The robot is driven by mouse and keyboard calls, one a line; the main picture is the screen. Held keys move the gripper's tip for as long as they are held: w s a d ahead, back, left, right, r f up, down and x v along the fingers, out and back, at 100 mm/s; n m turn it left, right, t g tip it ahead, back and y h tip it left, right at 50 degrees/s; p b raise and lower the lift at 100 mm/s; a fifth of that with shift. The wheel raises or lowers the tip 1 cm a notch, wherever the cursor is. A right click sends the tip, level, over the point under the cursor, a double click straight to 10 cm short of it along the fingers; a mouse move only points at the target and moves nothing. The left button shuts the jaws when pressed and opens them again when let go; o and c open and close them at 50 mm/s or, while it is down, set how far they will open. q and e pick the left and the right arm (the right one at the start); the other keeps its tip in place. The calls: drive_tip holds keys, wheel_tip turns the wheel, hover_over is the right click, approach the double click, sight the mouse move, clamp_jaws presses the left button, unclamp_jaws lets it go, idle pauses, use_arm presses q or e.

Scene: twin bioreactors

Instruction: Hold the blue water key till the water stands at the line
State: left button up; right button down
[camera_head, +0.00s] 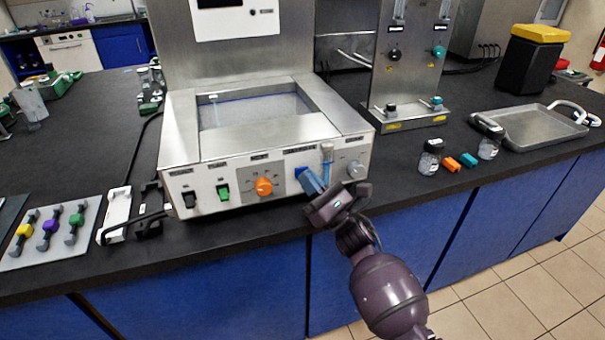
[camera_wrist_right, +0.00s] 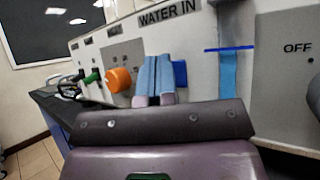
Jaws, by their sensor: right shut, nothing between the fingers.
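The blue water key (camera_head: 300,171) sits on the front panel of the steel bath (camera_head: 180,140). In the wrist view the key (camera_wrist_right: 181,73) shows beside and behind my fingers, under the "WATER IN" label. My right gripper (camera_head: 312,183) is shut with nothing between its blue fingers; in the wrist view its fingertips (camera_wrist_right: 156,72) are together at the key. Whether they press it I cannot tell. The sight tube (camera_head: 326,168) right of the key holds blue water. In the wrist view the water (camera_wrist_right: 227,76) reaches close to the dark blue line (camera_wrist_right: 230,49). My left gripper is not in view.
An orange knob (camera_head: 264,186), a green switch (camera_head: 223,192), a black switch (camera_head: 189,199) and a grey knob (camera_head: 355,169) share the panel. A tool mat (camera_head: 85,243) lies left. Small bottles (camera_head: 430,157) and a metal tray (camera_head: 540,128) stand right.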

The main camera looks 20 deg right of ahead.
drive_tip(key=shift+s, duration=0.1)
idle(0.5)
drive_tip(key=shift+s, duration=0.75)
drive_tip(key=s+p, duration=0.1)
drive_tip(key=s, duration=0.4)
drive_tip(key=shift+d, duration=0.1)
idle(0.8)
